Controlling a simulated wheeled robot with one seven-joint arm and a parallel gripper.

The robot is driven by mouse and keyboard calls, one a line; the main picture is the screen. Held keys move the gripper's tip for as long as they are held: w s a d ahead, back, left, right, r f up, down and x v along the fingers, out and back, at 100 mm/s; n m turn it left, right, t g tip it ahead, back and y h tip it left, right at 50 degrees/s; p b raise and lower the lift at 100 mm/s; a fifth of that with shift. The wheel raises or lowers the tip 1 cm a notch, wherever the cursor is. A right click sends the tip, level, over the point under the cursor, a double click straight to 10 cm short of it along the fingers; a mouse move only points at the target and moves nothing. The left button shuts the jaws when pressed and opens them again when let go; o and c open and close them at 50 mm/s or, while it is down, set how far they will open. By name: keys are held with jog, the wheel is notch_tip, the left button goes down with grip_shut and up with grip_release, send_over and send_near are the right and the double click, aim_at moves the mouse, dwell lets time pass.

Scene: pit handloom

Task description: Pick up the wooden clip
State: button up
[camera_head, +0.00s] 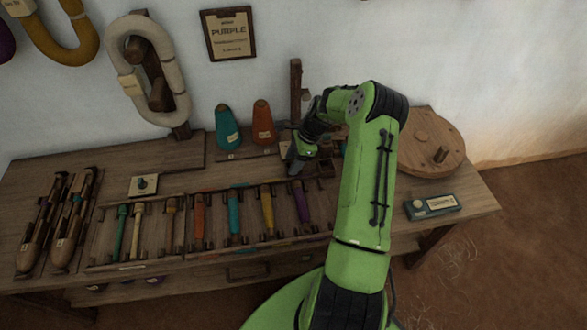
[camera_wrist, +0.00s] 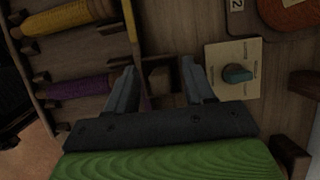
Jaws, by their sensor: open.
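My gripper (camera_wrist: 157,72) is open, its two fingers apart, over the table in the wrist view. Between the fingers lies a small dark brown wooden piece (camera_wrist: 160,79), which may be the wooden clip; its shape is hard to make out in the dim light. I see no contact between it and the fingers. In the head view my gripper (camera_head: 298,160) is low over the back of the table, just right of the spool rack. My arm and gripper hide much of that spot there.
The rack of colored spools (camera_head: 235,215) lies left of my gripper. A teal cone (camera_head: 227,128) and an orange cone (camera_head: 263,122) stand behind. A wooden post (camera_head: 296,88) rises close by. A round wooden disc (camera_head: 430,140) and a labelled box (camera_head: 433,207) are at right.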

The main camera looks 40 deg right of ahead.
jog(key=shift+r, duration=0.15)
jog(key=shift+c, duration=0.3)
grip_shut()
notch_tip(320, 180, up, 10)
jog(key=p, duration=0.3)
